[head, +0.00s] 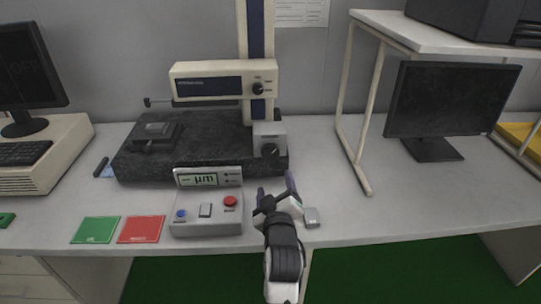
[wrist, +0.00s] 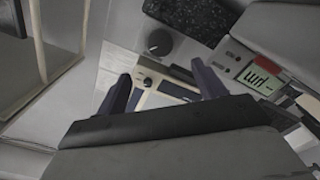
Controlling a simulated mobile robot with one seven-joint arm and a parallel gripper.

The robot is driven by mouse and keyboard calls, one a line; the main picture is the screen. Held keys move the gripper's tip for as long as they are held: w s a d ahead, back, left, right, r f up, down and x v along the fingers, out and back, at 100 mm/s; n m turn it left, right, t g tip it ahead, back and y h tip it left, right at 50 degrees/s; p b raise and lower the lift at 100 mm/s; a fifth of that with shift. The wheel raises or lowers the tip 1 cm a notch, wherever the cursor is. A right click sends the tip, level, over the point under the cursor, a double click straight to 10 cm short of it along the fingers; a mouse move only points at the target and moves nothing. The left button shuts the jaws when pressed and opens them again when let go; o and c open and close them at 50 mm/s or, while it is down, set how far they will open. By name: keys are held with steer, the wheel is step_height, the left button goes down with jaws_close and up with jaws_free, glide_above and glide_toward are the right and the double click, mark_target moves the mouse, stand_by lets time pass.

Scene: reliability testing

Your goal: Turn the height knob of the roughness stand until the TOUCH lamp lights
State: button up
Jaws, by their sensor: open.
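The roughness stand has a dark granite base (head: 200,150), an upright column (head: 256,40) and a cream drive unit (head: 215,82) on it. A black knob (head: 268,150) is on the grey box (head: 270,132) at the base's right front; it also shows in the wrist view (wrist: 158,42). A smaller dark knob (head: 258,88) is on the drive unit. I cannot read which is the height knob. The control box (head: 206,212) has a "µm" display and small dark lamps (head: 228,177); their labels are unreadable. My gripper (head: 275,188) is open and empty, in front of the grey box, apart from both knobs.
The control box stands left of my gripper. Green (head: 96,230) and red (head: 142,229) cards lie at the front left. A shelf leg (head: 365,165) stands to the right, with clear bench before it.

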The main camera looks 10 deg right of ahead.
mark_target(271, 154)
steer(key=w+p, duration=0.1)
steer(key=w, duration=0.3)
steer(key=w+p, duration=0.1)
steer(key=w, duration=0.3)
steer(key=w+d+p, duration=0.1)
steer(key=w, duration=0.4)
steer(key=shift+w+r, duration=0.1)
steer(key=c, duration=1)
